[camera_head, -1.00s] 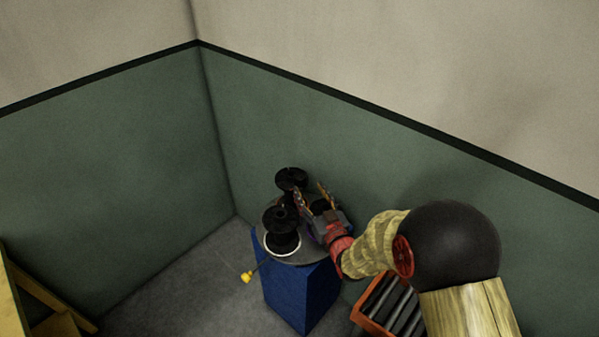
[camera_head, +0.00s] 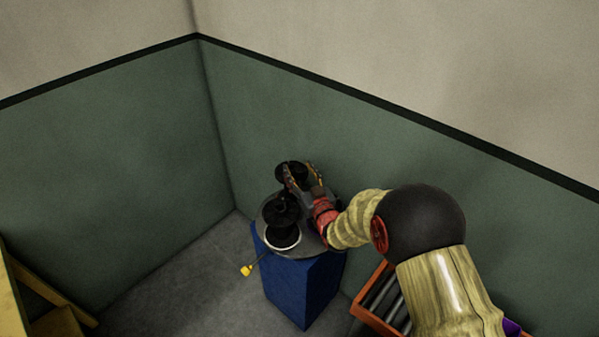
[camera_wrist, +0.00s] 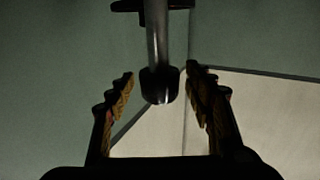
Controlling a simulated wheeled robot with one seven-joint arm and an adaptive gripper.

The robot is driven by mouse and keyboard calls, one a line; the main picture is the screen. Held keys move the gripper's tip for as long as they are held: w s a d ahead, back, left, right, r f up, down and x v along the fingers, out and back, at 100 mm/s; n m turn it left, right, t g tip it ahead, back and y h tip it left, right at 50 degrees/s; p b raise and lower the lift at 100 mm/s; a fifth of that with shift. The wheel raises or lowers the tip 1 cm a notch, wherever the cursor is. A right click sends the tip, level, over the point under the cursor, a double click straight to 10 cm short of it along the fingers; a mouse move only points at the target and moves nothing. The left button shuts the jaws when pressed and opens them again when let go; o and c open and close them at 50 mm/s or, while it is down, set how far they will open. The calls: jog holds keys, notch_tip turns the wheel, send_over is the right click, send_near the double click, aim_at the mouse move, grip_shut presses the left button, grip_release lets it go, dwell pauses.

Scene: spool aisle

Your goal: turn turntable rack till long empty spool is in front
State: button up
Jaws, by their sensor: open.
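The turntable rack is a blue pedestal (camera_head: 300,285) with a round grey top (camera_head: 310,246) in the head view. A black spool (camera_head: 283,208) stands on the near left of the top, with a white ring (camera_head: 282,243) around its base. Another black spool (camera_head: 291,168) shows at the back, partly hidden by my gripper (camera_head: 301,176). In the wrist view my gripper (camera_wrist: 165,88) is open. A shiny grey post (camera_wrist: 156,40) with a dark end (camera_wrist: 160,85) shows between the fingers, with gaps on both sides. I cannot tell which spool is the long empty one.
A yellow knob (camera_head: 247,270) on a thin rod sticks out at the rack's front left. An orange crate (camera_head: 367,311) with dark bars stands to the right. A yellow wooden frame (camera_head: 40,295) is at the far left. Green walls close in behind; the left floor is clear.

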jog(key=shift+c, duration=0.8)
jog(key=c, duration=1.1)
grip_shut()
